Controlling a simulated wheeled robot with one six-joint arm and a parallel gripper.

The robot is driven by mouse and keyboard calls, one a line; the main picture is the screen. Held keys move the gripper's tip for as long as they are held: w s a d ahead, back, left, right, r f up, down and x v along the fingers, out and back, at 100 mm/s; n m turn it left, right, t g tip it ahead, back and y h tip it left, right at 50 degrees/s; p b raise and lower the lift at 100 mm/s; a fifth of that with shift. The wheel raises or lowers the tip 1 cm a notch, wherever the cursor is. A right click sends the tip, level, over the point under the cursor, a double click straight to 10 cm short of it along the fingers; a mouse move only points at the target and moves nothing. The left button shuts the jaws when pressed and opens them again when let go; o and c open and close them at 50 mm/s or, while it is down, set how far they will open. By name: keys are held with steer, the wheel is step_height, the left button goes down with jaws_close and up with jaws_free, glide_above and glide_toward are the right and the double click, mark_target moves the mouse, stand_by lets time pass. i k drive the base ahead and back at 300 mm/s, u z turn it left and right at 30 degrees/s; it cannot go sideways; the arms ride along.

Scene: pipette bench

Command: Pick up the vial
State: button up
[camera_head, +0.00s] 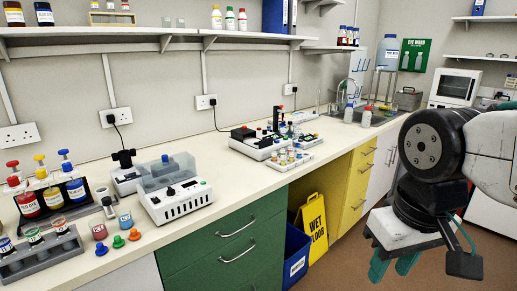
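Several small capped vials show, and I cannot tell which one the task means. Labelled vials (34,237) stand in a grey rack (42,261) at the lower left of the bench. More small vials (283,160) stand in a white tray at the middle of the bench, too small to read. My gripper (392,266) hangs at the lower right, over the floor and apart from the bench. Its two green fingers show a gap with nothing between them.
Bottles with red, yellow and blue tops (50,193) stand in a black rack. A white device with a clear lid (174,187) sits beside it. A yellow wet floor sign (314,228) and blue bin (297,257) stand below the bench.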

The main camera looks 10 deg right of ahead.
mark_target(283, 157)
steer(key=i, duration=1)
